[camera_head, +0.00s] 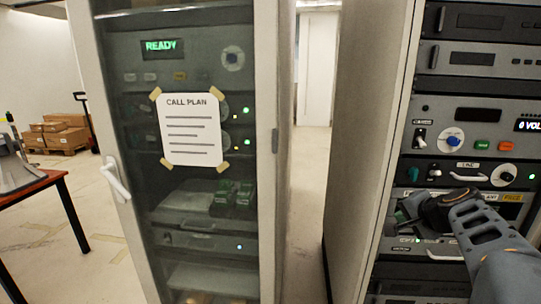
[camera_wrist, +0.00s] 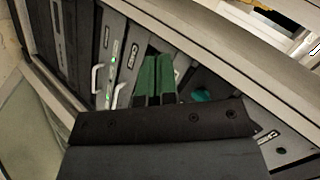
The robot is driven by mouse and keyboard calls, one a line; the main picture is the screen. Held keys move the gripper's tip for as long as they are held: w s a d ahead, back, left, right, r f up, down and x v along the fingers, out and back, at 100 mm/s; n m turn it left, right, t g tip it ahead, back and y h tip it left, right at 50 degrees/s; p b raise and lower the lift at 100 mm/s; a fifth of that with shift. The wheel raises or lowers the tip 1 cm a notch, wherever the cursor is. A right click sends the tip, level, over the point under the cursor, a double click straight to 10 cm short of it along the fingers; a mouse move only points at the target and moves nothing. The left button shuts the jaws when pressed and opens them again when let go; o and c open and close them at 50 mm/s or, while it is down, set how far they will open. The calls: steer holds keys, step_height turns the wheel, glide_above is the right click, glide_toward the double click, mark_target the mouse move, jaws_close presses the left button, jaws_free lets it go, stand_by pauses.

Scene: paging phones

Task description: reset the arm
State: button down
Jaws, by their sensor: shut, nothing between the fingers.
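My arm reaches in from the right in the head view, across the front of the right rack (camera_head: 470,150). My gripper (camera_head: 394,226) is at the left side of the rack's lower panels. In the wrist view its two green fingers (camera_wrist: 155,78) lie side by side, shut with nothing between them. Panels with pale handles and small green lights lie beyond the fingertips. I cannot tell whether the fingertips touch a panel. My arm hides part of the rack's lower right.
A glass-doored cabinet (camera_head: 185,230) with a white handle (camera_head: 115,180) and a "CALL PLAN" sheet (camera_head: 191,126) stands left of the rack. A narrow gap with open floor (camera_head: 308,175) lies between them. A red-topped table (camera_head: 35,188) and cardboard boxes (camera_head: 62,133) are at the left.

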steer(key=s+a+f+n+g+p, duration=0.3)
steer(key=s+a+n, duration=0.3)
steer(key=s+a, duration=0.2)
steer(key=s+a+f+n+g+h+p, duration=0.1)
steer(key=s+a+f+n+g+p, duration=0.2)
steer(key=s+a+n, duration=0.3)
steer(key=s+a+g+p, duration=0.1)
steer(key=s+a, duration=0.2)
steer(key=a, duration=0.1)
steer(key=shift+s, duration=0.3)
